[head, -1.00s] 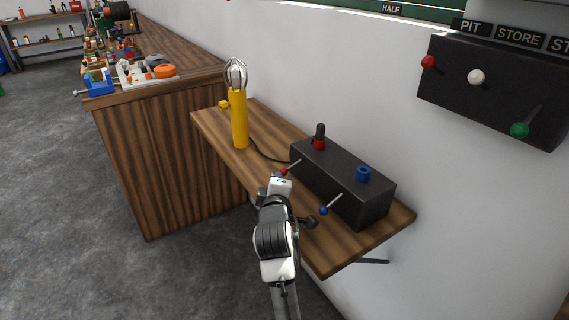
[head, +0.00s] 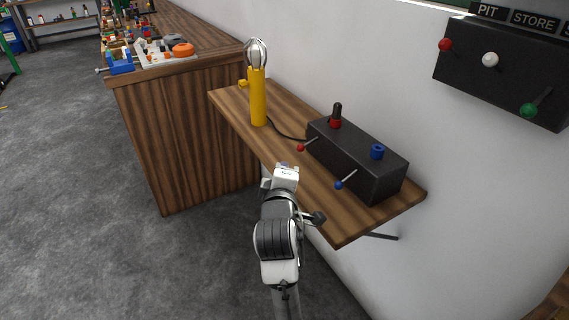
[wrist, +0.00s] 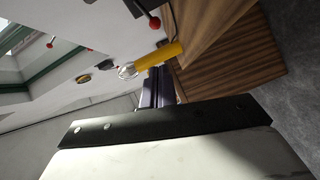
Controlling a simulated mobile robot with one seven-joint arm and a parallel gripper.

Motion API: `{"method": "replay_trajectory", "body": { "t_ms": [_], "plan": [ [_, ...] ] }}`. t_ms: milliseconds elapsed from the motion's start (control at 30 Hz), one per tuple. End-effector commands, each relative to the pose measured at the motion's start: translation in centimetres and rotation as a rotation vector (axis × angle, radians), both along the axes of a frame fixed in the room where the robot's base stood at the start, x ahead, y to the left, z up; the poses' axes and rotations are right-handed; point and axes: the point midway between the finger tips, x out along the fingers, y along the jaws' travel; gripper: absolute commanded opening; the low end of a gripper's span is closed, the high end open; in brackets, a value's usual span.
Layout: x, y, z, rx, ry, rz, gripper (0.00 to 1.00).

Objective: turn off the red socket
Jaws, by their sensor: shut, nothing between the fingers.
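The dark box (head: 355,170) on the wooden shelf has a red socket (head: 335,124) with a black plug upright in it. A lever with a red ball (head: 300,148) sticks out of the box's front, tilted downward; its red ball also shows at the top of the wrist view (wrist: 155,22). My gripper (head: 286,167) is just in front of and below the red ball, apart from it. Its fingers (wrist: 156,90) are together and empty. A yellow lamp (head: 258,97) stands left of the box; I cannot tell whether its bulb is lit.
A blue socket (head: 377,152) and a blue-ball lever (head: 338,185) are at the box's right end. The shelf (head: 345,228) has bare wood in front of the box. A wall panel (head: 505,75) with red, white and green levers hangs at upper right. A cluttered workbench (head: 180,140) stands left.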

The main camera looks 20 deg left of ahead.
Motion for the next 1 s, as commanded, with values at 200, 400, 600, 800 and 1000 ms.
{"method": "replay_trajectory", "body": {
  "t_ms": [200,400,600,800,1000],
  "plan": [
    [-2.6,-0.9,0.5,-0.001,0.0,0.001,0.0],
    [-3.1,-1.1,0.7,-0.001,-0.001,0.0,0.0],
    [-3.1,-1.1,0.7,-0.001,0.0,0.0,0.0],
    [-3.1,-1.0,0.8,0.002,-0.003,0.002,0.0],
    [-4.6,2.5,5.6,0.186,-0.121,0.102,0.0]
  ]
}}
